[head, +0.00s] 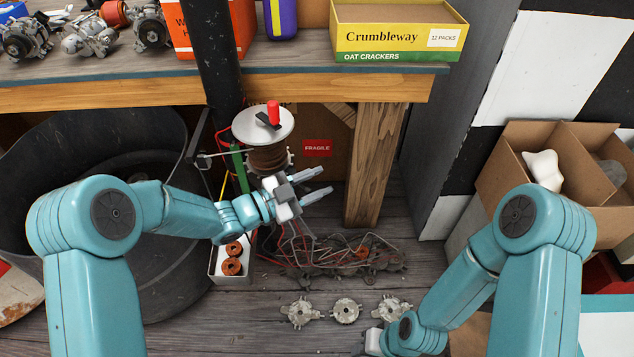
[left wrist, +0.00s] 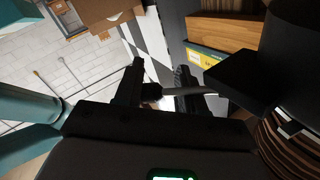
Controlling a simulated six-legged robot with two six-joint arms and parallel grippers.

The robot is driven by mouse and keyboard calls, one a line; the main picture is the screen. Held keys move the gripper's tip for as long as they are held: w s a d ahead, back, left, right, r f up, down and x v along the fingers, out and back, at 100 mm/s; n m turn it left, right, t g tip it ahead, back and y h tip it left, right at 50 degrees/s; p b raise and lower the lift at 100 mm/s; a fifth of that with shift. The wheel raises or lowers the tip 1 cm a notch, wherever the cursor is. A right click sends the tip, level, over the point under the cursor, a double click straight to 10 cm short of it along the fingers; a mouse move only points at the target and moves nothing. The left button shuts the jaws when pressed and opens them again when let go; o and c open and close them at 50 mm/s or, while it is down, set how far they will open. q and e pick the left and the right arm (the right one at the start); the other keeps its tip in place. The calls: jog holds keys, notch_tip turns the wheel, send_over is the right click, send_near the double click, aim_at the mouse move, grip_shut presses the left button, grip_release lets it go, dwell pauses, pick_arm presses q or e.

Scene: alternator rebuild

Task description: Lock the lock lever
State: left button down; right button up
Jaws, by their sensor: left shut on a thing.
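A winding spool (head: 268,158) of copper-coloured wire stands under a pale disc (head: 250,124) with a red-handled crank (head: 273,113). My left gripper (head: 326,189) is just below and right of the spool, its fingers pointing right. In the left wrist view a grey rod with a dark end, seemingly the lock lever (left wrist: 188,91), comes from a black block (left wrist: 240,80) beside the spool (left wrist: 290,140). Its dark end lies between the fingers of my left gripper (left wrist: 158,75), which is shut on it. The lever is not clear in the head view. My right gripper's fingers are hidden at the bottom.
A bench (head: 300,93) with a cracker box (head: 397,40) runs above the spool. A black bin (head: 60,150) stands at left. A white box (head: 226,279) of copper coils and a tangle of wires (head: 340,258) lie below. Metal housings (head: 346,311) lie in front.

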pick_arm(q)
jog(key=shift+s+a+f+m+g+h, duration=0.15)
jog(key=shift+s+m+g+h, duration=0.1)
jog(key=shift+g, duration=0.25)
jog(key=shift+s+a+f+m+g+h, duration=0.15)
jog(key=shift+m+g, duration=0.1)
jog(key=shift+g, duration=0.25)
jog(key=shift+d, duration=0.1)
jog(key=c, duration=0.7)
grip_release()
jog(key=shift+r, duration=0.2)
jog(key=p+v, duration=0.3)
jog(key=v, duration=1.3)
jog(key=shift+w, duration=0.1)
